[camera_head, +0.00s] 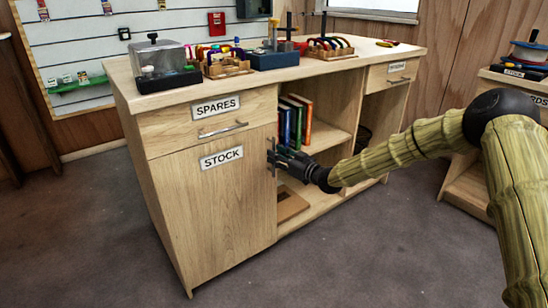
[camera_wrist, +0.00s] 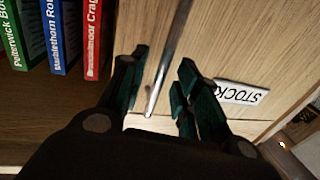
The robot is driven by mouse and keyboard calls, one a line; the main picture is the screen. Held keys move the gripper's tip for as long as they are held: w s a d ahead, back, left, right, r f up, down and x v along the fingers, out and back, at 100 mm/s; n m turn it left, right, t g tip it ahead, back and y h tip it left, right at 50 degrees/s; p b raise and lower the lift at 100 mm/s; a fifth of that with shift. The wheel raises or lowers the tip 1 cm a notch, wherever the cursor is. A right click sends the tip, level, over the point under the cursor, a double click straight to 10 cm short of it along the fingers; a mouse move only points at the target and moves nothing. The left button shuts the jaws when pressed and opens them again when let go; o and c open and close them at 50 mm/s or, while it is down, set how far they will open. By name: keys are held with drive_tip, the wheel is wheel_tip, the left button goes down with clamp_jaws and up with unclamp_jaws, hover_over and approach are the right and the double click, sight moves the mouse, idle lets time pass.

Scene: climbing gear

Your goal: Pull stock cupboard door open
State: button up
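The stock cupboard door (camera_head: 215,215) is a pale wooden panel with a white STOCK label (camera_head: 221,158). It looks closed, flush with the cabinet front. Its upright metal handle (camera_head: 271,158) is near the door's right edge. My gripper (camera_head: 280,156) is at that handle, reaching in from the right. In the wrist view my gripper (camera_wrist: 162,88) is open, with one finger on each side of the handle (camera_wrist: 167,55). Gaps show between the handle and both fingers. The door (camera_wrist: 220,45) and label (camera_wrist: 241,92) also show there, the label upside down.
The SPARES drawer (camera_head: 215,118) with its own handle is above the door. An open shelf bay right of the door holds several books (camera_head: 294,120) and a flat brown item (camera_head: 290,205). Boxes and tools stand on the worktop (camera_head: 200,92). The floor (camera_head: 350,265) in front is clear.

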drive_tip(key=shift+x, duration=0.95)
clamp_jaws()
drive_tip(key=shift+s, duration=0.1)
